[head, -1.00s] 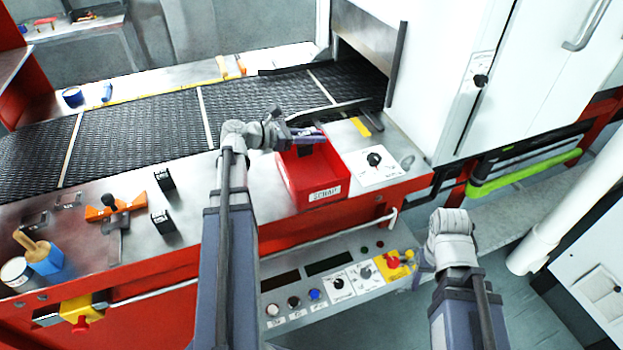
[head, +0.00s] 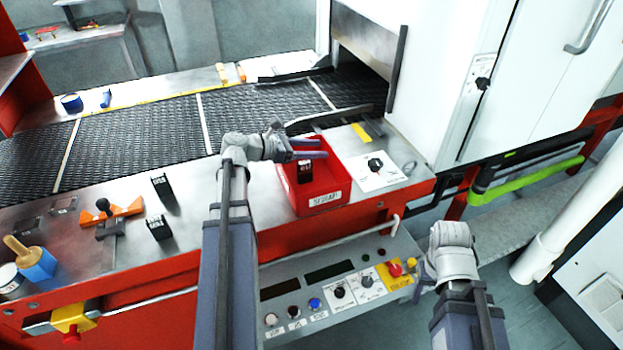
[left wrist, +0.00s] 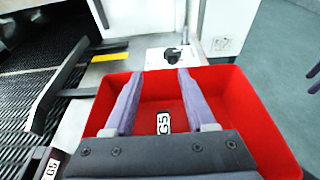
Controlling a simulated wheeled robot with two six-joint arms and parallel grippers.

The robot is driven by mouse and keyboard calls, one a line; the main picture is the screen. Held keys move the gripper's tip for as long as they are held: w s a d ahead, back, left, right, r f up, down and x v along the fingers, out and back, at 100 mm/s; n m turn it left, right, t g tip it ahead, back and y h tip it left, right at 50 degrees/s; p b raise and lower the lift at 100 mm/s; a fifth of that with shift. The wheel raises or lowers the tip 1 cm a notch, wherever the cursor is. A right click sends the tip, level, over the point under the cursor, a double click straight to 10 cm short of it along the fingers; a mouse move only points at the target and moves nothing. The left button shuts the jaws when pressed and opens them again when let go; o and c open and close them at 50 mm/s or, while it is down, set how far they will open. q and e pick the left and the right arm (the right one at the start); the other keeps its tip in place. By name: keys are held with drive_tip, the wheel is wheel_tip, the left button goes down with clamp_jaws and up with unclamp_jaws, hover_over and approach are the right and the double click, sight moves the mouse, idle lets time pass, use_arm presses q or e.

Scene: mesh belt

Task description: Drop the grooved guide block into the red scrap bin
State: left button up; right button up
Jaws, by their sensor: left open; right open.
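The red scrap bin (head: 318,201) stands on the metal ledge at the belt's front; it also fills the left wrist view (left wrist: 245,120). The black guide block (head: 304,174) with a white G5 label is inside the bin's opening, below my left gripper (head: 326,148). Its label shows between the fingers in the left wrist view (left wrist: 164,122); whether it touches the bin floor I cannot tell. My left gripper is open and empty above the bin, fingers apart (left wrist: 157,75). My right gripper (head: 421,277) is low on the right by the control panel, its fingers mostly hidden.
Two similar black blocks (head: 161,186) (head: 159,227) stand on the ledge to the left. An orange fixture (head: 122,211) and a blue pot (head: 38,264) lie further left. The mesh belt (head: 150,135) runs behind. A dial plate (head: 375,170) is right of the bin.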

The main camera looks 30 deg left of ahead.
use_arm(q)
drive_tip(key=p+v, duration=0.2)
drive_tip(key=v, duration=0.6)
drive_tip(key=shift+w, duration=0.1)
idle(0.6)
